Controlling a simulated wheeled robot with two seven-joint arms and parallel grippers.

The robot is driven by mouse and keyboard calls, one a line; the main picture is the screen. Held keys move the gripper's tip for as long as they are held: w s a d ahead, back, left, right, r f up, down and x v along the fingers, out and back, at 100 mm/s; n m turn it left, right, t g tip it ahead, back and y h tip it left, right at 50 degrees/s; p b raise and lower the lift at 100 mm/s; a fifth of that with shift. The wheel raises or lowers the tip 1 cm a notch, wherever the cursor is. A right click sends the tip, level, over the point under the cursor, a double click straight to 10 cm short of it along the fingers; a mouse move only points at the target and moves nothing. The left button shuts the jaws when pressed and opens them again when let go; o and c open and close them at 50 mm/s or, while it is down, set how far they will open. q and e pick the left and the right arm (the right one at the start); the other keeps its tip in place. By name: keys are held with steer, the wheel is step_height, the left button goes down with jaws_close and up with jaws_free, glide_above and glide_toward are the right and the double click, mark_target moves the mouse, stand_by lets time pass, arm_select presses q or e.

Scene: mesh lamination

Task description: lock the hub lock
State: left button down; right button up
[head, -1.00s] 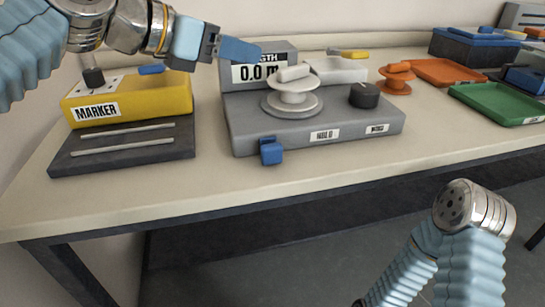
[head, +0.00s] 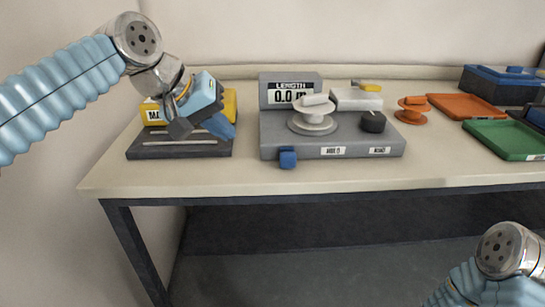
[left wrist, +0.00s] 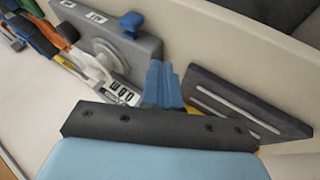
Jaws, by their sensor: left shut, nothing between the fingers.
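A grey length-measuring unit (head: 275,132) stands mid-table, with a white spool (head: 313,124) on its round hub. A blue tab (head: 288,158) sticks out of its front face at the left, and a black knob (head: 373,122) sits on top at the right. The front labels are too small to read surely, so I cannot tell which part is the hub lock. My left gripper (head: 222,127) is shut and empty above the marker unit, left of the grey unit and apart from the tab. In the left wrist view, its blue fingers (left wrist: 163,84) are together; the tab (left wrist: 131,23) shows beyond them.
The yellow marker unit (head: 229,104) with its dark slotted base (head: 180,151) stands left. An orange spool (head: 411,110), orange tray (head: 466,106), green tray (head: 505,140) and blue box (head: 497,80) are at right. The front table strip (head: 230,178) is clear.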

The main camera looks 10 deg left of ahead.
arm_select(q)
steer(key=shift+s+a+f+m, duration=0.2)
steer(key=shift+s+m, duration=0.1)
steer(key=shift+m, duration=0.2)
glide_toward(279, 164)
steer(key=f, duration=0.1)
steer(key=w+a+f, duration=0.1)
steer(key=f, duration=0.1)
steer(key=w+a+f, duration=0.1)
steer(key=shift+a+f+b, duration=0.15)
steer(key=shift+f+b, duration=0.15)
steer(key=shift+f, duration=0.05)
steer(key=d, duration=0.2)
steer(key=shift+w+d+r+p, duration=0.25)
steer(key=shift+w+d+p, duration=0.05)
steer(key=shift+w+d+f, duration=0.1)
steer(key=shift+w+d, duration=0.1)
steer(key=shift+d, duration=0.4)
